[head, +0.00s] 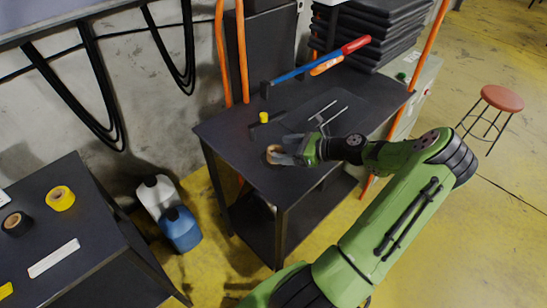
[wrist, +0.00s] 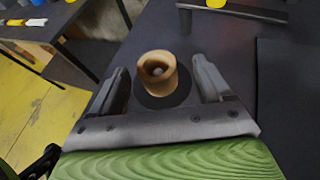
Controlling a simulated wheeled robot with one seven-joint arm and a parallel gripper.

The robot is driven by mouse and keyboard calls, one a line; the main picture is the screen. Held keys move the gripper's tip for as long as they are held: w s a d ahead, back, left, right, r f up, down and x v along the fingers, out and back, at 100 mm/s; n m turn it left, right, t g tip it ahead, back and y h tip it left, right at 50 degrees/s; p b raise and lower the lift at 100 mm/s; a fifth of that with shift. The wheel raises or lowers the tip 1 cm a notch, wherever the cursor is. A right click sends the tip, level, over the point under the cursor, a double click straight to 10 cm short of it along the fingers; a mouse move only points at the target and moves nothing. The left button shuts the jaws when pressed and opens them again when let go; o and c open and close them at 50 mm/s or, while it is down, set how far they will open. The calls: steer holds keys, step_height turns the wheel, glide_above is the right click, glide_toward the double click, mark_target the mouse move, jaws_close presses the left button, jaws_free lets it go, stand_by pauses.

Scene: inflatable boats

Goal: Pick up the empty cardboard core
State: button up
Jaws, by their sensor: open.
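The cardboard core (wrist: 157,72) is a short tan ring with a hollow middle, standing on the dark table in the wrist view. It also shows in the head view (head: 273,153) near the table's left front edge, partly covered by my gripper (head: 290,155). In the wrist view my gripper (wrist: 163,84) is open, with one finger on each side of the core. A dark round shape, perhaps a shadow, lies around the core's base.
The dark table (head: 227,128) also holds a red and blue long-handled tool (head: 318,60), a small yellow item (head: 264,117) and thin metal tools (head: 325,115). A second table (head: 85,230) at left carries yellow tape (head: 60,198). Jugs (head: 180,229) stand between the tables.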

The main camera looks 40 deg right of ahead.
mark_target(270, 150)
steer(key=b+x, duration=0.1)
steer(key=x, duration=0.4)
steer(key=shift+a+f+b, duration=0.25)
steer(key=shift+a+b, duration=0.1)
steer(key=shift+w+f, duration=0.1)
steer(key=shift+w, duration=0.25)
steer(key=c, duration=1)
